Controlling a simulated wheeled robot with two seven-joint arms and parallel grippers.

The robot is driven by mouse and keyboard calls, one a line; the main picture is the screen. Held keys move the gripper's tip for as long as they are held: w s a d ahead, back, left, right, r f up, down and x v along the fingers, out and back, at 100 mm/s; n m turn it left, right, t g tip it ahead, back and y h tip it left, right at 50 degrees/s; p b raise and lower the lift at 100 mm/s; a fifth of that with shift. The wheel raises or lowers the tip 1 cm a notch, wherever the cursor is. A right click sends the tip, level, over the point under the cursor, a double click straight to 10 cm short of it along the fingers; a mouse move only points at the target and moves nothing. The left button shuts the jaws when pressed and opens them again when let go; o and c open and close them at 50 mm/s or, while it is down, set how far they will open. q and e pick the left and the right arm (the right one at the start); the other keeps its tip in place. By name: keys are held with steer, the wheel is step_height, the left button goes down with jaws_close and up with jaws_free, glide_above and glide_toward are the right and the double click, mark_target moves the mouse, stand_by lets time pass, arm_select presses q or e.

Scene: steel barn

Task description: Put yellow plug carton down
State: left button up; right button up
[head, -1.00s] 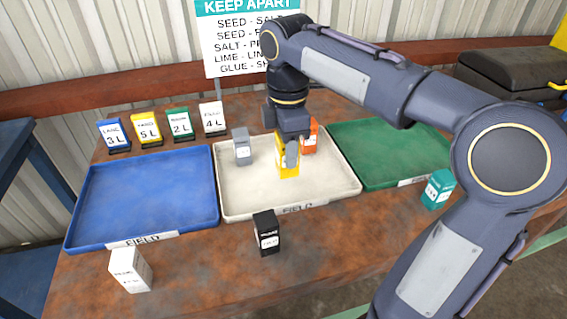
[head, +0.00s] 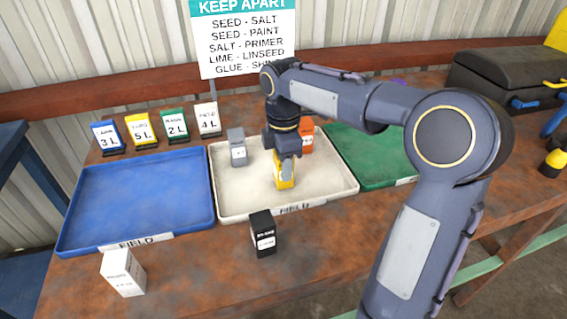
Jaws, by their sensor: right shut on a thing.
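The yellow plug carton (head: 285,182) is upright in the white tray (head: 230,209), near its middle. My right gripper (head: 285,163) comes down over it from above and is shut on its upper part. The carton's base is at or very near the tray floor; I cannot tell whether it touches. A grey carton (head: 238,150) stands to its left and an orange carton (head: 306,139) behind it to the right, both in the same tray. My left gripper is not in view.
A blue tray (head: 135,205) lies left and a green tray (head: 368,160) right, partly behind my arm. A black carton (head: 263,232) and a white carton (head: 123,272) stand on the table in front. Several label cards (head: 141,131) and a sign (head: 243,40) stand behind.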

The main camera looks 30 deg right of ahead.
steer(key=o, duration=0.5)
steer(key=shift+f, duration=0.15)
steer(key=o, duration=0.5)
step_height(320, 180, up, 12)
steer(key=p, duration=0.2)
steer(key=shift+r+p, duration=0.2)
steer(key=shift+p, duration=0.2)
steer(key=s+a+f+m+t+y, duration=0.1)
steer(key=s+a+f+m+t, duration=0.1)
steer(key=s+f+m, duration=0.2)
steer(key=s+a+f+m+t+y, duration=0.1)
steer(key=s+a+f+m, duration=0.2)
steer(key=s+m, duration=0.4)
steer(key=s+a+f+m+t+y, duration=0.1)
steer(key=s+a+f+m+t, duration=0.1)
steer(key=s+f+m, duration=0.4)
steer(key=shift+s+a+f+t+y, duration=0.1)
steer(key=shift+s+t+y, duration=0.1)
steer(key=shift+s, duration=1.1)
steer(key=shift+s+a+t+y, duration=0.1)
steer(key=shift+s+y, duration=0.1)
steer(key=shift+s, duration=1.05)
